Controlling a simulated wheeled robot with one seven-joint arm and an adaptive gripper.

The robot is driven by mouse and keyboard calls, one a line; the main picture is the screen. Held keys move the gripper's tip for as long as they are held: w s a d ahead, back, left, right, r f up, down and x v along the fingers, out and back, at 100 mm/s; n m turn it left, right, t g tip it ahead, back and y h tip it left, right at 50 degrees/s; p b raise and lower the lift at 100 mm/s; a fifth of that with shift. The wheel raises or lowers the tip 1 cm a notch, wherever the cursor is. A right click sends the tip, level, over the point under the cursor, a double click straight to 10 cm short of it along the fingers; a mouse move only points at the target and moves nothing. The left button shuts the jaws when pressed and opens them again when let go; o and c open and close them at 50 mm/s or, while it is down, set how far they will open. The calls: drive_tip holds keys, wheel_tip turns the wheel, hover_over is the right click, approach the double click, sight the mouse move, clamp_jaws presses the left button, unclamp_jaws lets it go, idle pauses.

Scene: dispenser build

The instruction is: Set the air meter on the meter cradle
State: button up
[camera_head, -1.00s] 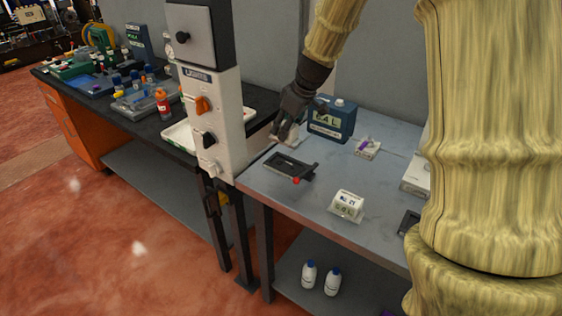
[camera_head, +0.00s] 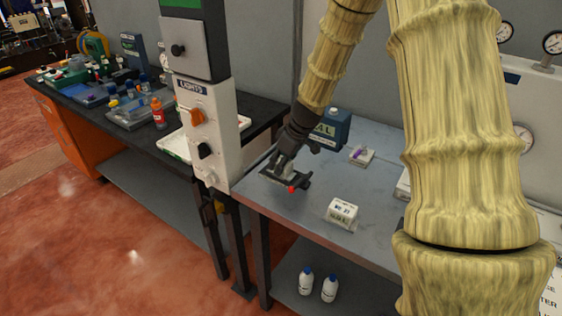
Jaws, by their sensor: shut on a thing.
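My gripper (camera_head: 286,165) is shut on a small pale thing, most likely the air meter (camera_head: 287,173); the fingers cover most of it. The dark flat tray with a red knob, which looks like the meter cradle (camera_head: 303,183), lies on the grey bench near its left front corner. My gripper is directly over this tray and hides its middle and far side. The pale thing looks low, at or just above the tray; I cannot tell whether it touches.
A blue CAL container (camera_head: 333,127) stands behind my gripper. A small white block with a purple part (camera_head: 361,155) is to the right. A white labelled box (camera_head: 342,213) sits in front right. A white post with switches (camera_head: 205,133) rises close on the left.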

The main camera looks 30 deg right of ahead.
drive_tip(key=shift+a+r, duration=0.1)
drive_tip(key=o, duration=1.2)
drive_tip(key=shift+s+r, duration=0.1)
drive_tip(key=shift+r, duration=0.3)
drive_tip(key=b+v, duration=0.1)
drive_tip(key=v, duration=1)
drive_tip(key=shift+s, duration=0.2)
